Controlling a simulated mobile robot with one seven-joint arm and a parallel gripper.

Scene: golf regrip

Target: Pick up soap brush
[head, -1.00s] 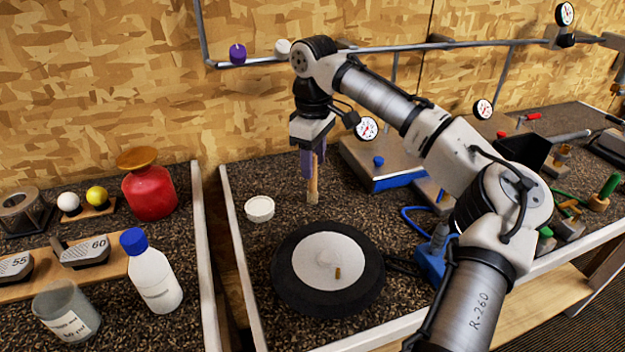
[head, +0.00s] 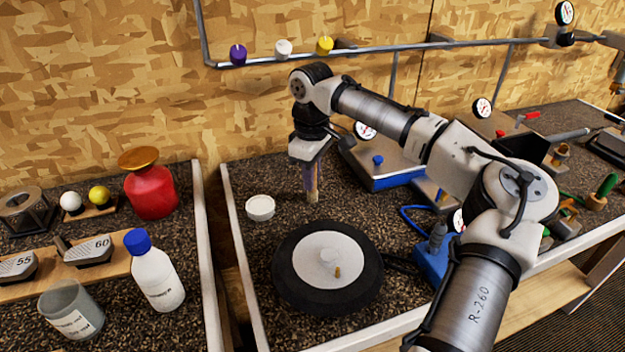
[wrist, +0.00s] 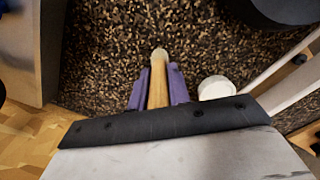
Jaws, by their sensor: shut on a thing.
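The soap brush (head: 313,196) shows as a pale wooden piece standing about upright on the dark speckled bench top, behind the black round disc. My gripper (head: 311,180) points down from above with its purple fingers shut on the brush. In the wrist view the tan brush (wrist: 158,72) lies between the two purple fingers (wrist: 158,88), its rounded pale end sticking out past their tips. The upper part of the brush is hidden by the fingers and gripper body. I cannot tell whether its lower end touches the bench.
A white round tub (head: 260,208) stands left of the brush. The black disc with a white top (head: 328,258) is in front. A blue-based metal plate (head: 385,172) lies to the right. A rail (head: 400,47) with small caps runs along the wall behind.

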